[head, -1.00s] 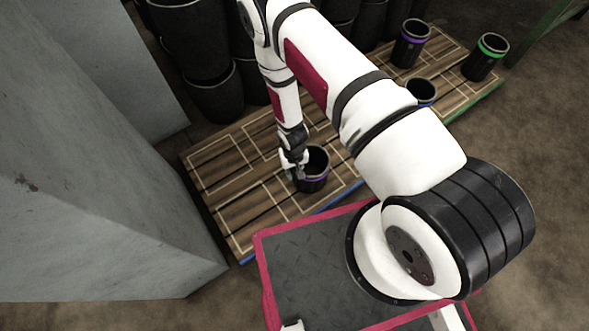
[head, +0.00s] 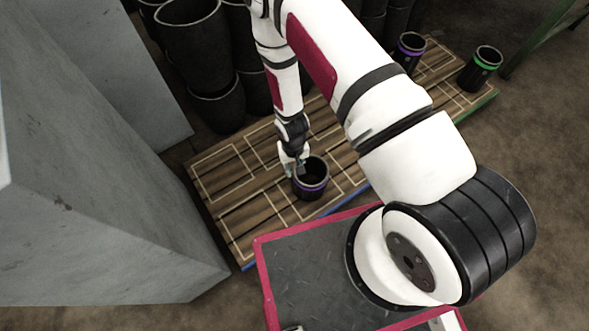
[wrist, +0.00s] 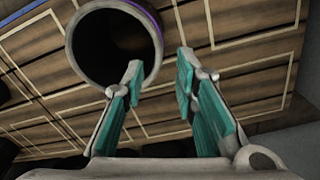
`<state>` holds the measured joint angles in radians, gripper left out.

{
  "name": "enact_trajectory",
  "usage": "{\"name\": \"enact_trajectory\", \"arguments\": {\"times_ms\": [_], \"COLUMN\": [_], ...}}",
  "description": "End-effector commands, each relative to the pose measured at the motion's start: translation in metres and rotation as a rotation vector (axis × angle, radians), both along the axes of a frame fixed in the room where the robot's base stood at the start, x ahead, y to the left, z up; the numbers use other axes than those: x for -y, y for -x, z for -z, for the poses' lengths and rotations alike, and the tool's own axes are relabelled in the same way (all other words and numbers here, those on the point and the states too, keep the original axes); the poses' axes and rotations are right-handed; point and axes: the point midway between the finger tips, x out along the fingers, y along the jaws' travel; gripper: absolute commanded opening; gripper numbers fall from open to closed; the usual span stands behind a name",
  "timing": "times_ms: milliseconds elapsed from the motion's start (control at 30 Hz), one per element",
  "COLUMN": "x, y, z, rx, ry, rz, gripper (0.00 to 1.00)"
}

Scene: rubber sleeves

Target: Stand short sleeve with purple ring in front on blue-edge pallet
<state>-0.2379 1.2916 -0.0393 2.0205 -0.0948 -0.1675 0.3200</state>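A short black sleeve with a purple ring (head: 311,184) stands upright on the blue-edge pallet (head: 225,222), near its blue front edge. My gripper (head: 294,168) is just left of and behind its rim in the head view. In the wrist view the sleeve's open mouth (wrist: 108,45) fills the upper left, with a bit of purple ring at its edge. My gripper (wrist: 158,80) has its teal-padded fingers spread. The left finger overlaps the sleeve's mouth and the right finger is outside it. I cannot tell whether either touches the wall.
Another purple-ring sleeve (head: 408,52) and a green-ring sleeve (head: 484,66) stand on the green-edge pallet at right. Tall black sleeves (head: 192,40) crowd the back. A grey block (head: 95,190) stands at left. The left part of the blue-edge pallet is bare.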

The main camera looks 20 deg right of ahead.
Motion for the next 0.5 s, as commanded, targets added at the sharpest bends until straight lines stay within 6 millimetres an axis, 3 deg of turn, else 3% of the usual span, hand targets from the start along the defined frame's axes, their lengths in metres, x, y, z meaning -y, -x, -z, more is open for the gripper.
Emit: {"name": "enact_trajectory", "arguments": {"times_ms": [100, 367, 500], "x": [0.0, 0.0, 0.0], "y": [0.001, -0.001, -0.015], "z": [-0.01, -0.015, -0.042], "rx": [-0.001, 0.0, 0.007], "ry": [0.0, 0.0, 0.001], "rz": [0.0, 0.0, 0.004], "gripper": [0.27, 0.27, 0.27]}}
